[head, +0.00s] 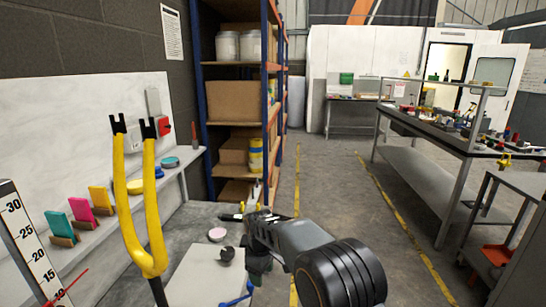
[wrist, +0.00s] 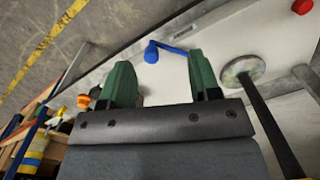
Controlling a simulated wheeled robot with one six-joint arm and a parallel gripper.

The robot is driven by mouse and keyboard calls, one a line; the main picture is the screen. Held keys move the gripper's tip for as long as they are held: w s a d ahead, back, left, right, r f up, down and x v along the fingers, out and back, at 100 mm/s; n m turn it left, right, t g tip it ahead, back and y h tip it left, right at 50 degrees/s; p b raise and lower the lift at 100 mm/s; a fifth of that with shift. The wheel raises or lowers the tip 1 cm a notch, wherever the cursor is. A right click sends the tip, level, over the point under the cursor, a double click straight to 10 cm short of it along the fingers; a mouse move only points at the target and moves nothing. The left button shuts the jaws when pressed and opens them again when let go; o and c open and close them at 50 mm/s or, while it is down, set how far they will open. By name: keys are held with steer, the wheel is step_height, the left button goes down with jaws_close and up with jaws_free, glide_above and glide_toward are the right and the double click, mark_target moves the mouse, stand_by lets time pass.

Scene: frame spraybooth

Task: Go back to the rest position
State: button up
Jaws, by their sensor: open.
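My gripper (wrist: 162,85) is open in the wrist view. Its two green fingers stand well apart, with nothing held between them. Beyond the fingers, a blue object (wrist: 153,54) with a bent handle lies on the pale surface. In the head view my arm reaches over the grey bench (head: 188,232) from the lower right, and my gripper (head: 252,262) is small and partly hidden by the arm. The blue object also shows at the bench front (head: 236,300).
A yellow forked stand (head: 152,240) rises at the front left. A pink-topped disc (head: 217,234) lies on the bench. Colour cards (head: 81,211) line the ledge. Shelving (head: 238,60) stands behind. The marked floor aisle (head: 335,190) is clear, with a long workbench (head: 425,135) at right.

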steer(key=s+d+r+m+t+p, duration=0.4)
steer(key=s+d+r+m+p, duration=0.7)
steer(key=s+d+r, duration=0.9)
steer(key=s+r+m, duration=0.1)
steer(key=s, duration=0.1)
steer(key=shift+s+r, duration=0.25)
steer(key=shift+s, duration=0.05)
stand_by(0.6)
